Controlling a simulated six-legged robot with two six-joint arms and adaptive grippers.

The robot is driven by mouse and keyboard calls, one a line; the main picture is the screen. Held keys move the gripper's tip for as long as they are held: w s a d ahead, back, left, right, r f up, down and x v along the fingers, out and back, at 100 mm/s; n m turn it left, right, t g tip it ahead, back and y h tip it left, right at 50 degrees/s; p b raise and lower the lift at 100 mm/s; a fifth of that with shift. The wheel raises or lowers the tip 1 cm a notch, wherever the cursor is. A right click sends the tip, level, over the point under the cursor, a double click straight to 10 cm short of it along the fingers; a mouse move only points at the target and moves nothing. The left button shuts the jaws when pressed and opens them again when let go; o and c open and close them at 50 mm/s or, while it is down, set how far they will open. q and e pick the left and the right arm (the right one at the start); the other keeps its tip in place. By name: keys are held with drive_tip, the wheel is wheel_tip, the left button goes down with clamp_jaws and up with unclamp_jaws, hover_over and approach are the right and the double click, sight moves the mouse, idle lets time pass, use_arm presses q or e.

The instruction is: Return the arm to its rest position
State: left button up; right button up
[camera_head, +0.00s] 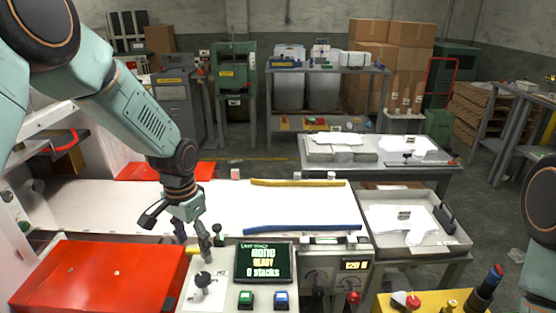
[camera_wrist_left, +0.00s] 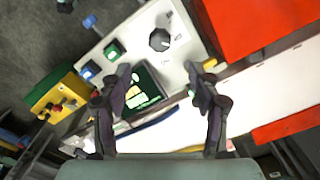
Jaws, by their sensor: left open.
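My left arm comes in from the upper left in the head view, with its left gripper (camera_head: 200,246) pointing down over the near edge of the white work surface. The gripper is beside the control panel, just left of the screen (camera_head: 264,262). In the left wrist view the two dark fingers of the left gripper (camera_wrist_left: 162,84) are spread apart with nothing between them. The panel's black knob (camera_wrist_left: 159,40) and the screen (camera_wrist_left: 142,92) lie beyond the fingers. My right gripper is not in view; only part of my right arm shows at the right edge.
A red cover (camera_head: 100,276) lies left of the panel. A yellow bar (camera_head: 298,183) and a blue bar (camera_head: 302,230) lie across the white surface (camera_head: 255,208). A grey tray (camera_head: 452,235) with white sheets stands to the right.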

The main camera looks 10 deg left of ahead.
use_arm(q)
drive_tip(key=s+d+f+n+t+b, duration=0.2)
drive_tip(key=s+d+f, duration=0.15)
drive_tip(key=f, duration=0.35)
drive_tip(key=s+d+f+n+t+b, duration=0.2)
drive_tip(key=s+d+f, duration=0.15)
drive_tip(key=f, duration=0.35)
drive_tip(key=s+f+g+b, duration=0.1)
drive_tip(key=s+f, duration=0.3)
drive_tip(key=s, duration=0.4)
drive_tip(key=s+d+f+g+b, duration=0.1)
drive_tip(key=s+f+b, duration=0.2)
drive_tip(key=s+f, duration=0.2)
drive_tip(key=s+f+g+b, duration=0.2)
drive_tip(key=s+f, duration=0.2)
drive_tip(key=s, duration=0.7)
drive_tip(key=shift+s+d+f, duration=0.2)
drive_tip(key=shift+s+f, duration=0.05)
